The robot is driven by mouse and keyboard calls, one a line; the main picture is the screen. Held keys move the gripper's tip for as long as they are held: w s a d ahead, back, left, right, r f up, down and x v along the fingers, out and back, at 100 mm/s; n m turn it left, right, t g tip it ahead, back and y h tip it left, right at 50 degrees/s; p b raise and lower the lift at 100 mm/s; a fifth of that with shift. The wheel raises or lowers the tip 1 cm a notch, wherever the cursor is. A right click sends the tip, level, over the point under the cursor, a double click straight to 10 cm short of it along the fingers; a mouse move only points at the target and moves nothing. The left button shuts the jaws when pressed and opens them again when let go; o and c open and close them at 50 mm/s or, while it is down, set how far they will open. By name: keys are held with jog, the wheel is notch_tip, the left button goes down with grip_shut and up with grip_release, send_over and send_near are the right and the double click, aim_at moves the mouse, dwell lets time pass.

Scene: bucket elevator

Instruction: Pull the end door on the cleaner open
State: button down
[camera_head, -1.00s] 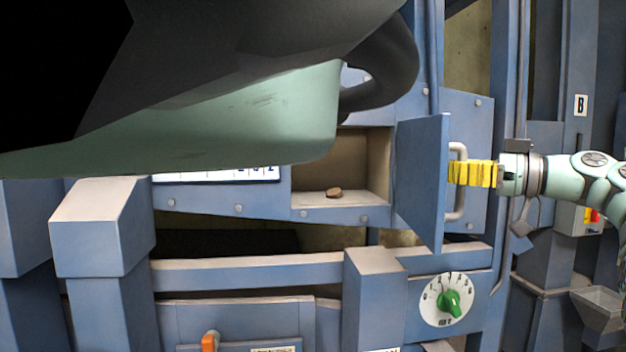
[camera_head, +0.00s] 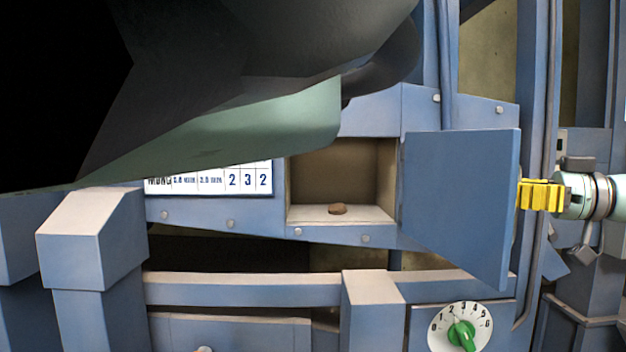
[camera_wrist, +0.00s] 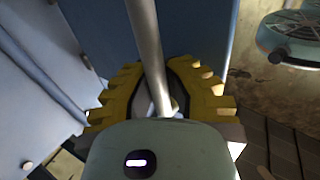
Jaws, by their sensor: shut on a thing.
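The end door (camera_head: 460,200) is a blue panel hinged at its left edge. It stands swung well out from the box opening (camera_head: 345,180) in the blue cleaner body. My gripper (camera_head: 541,195), with yellow fingers, is at the door's right edge in the head view, where the door hides the handle. In the wrist view the yellow fingers of my gripper (camera_wrist: 162,95) are closed around the pale bar handle (camera_wrist: 146,40), with the blue door (camera_wrist: 200,30) behind it.
A small brown lump (camera_head: 338,209) lies on the floor of the open box. A white dial with a green knob (camera_head: 462,334) is below the door. A blue post (camera_head: 374,310) stands below the opening. A blue upright (camera_head: 534,100) is near my gripper.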

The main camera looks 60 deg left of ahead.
jog(key=shift+w+d+r, duration=0.1)
jog(key=shift+d, duration=0.2)
jog(key=c, duration=1.3)
grip_release()
jog(key=shift+d, duration=0.15)
jog(key=o, duration=0.4)
jog(key=shift+c, duration=0.2)
jog(key=shift+a, duration=0.2)
notch_tip(320, 180, up, 10)
jog(key=shift+f, duration=0.1)
